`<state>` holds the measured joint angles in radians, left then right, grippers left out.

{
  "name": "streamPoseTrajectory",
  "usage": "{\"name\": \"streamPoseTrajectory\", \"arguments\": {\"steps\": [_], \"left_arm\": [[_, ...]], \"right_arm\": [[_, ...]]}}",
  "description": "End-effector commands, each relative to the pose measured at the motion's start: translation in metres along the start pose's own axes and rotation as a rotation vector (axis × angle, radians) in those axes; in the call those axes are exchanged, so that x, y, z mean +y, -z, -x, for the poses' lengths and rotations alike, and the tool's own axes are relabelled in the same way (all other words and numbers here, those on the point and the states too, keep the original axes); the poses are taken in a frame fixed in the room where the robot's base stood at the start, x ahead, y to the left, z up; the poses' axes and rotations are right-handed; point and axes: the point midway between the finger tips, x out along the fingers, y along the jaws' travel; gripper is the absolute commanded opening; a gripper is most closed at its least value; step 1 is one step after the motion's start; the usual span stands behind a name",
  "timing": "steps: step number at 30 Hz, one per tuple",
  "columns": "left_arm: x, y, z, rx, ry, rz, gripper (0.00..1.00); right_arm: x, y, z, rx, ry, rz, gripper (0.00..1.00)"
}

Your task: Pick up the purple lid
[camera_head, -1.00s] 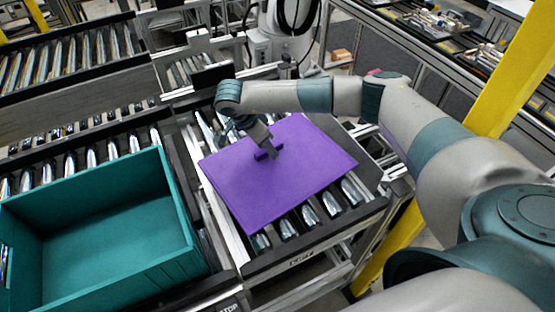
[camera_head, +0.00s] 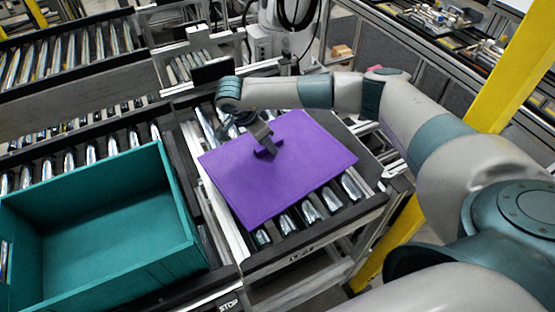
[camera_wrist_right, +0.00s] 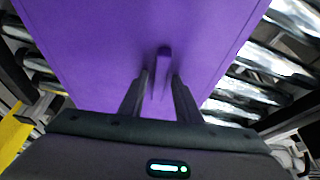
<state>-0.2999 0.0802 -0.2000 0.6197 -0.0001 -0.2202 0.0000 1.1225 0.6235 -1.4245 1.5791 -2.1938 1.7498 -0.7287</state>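The purple lid (camera_head: 250,190) lies flat on a short roller conveyor right of the teal crate in the head view. It fills the upper middle of the right wrist view (camera_wrist_right: 100,50). A raised purple handle (camera_wrist_right: 164,56) stands up from its middle. My right gripper (camera_head: 269,147) reaches down over the handle. In the right wrist view its two dark fingers (camera_wrist_right: 161,76) stand on either side of the handle, with narrow gaps showing, so it looks open around it. My left gripper is not in view.
An open, empty teal crate (camera_head: 105,215) sits on the rollers to the left. Metal rollers (camera_head: 312,209) show beyond the lid's front edge. A yellow post (camera_head: 500,85) stands behind my right arm. A small dark panel (camera_head: 213,71) is behind the lid.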

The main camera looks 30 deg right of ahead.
Motion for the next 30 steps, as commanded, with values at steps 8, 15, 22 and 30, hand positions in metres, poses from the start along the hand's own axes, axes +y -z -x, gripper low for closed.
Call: {"name": "streamPoseTrajectory", "arguments": {"steps": [8,15,22,30], "left_arm": [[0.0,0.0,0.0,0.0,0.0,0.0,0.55],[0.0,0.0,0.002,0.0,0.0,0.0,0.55],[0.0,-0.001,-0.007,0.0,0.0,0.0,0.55],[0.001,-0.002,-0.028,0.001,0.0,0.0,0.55]], "right_arm": [[0.0,0.0,0.0,0.0,0.0,0.0,0.0],[0.0,0.001,0.002,0.0,0.0,0.0,0.0],[-0.001,0.007,0.015,0.0,0.003,-0.002,0.0],[-0.002,0.024,0.056,0.0,0.005,-0.003,0.0]]}}
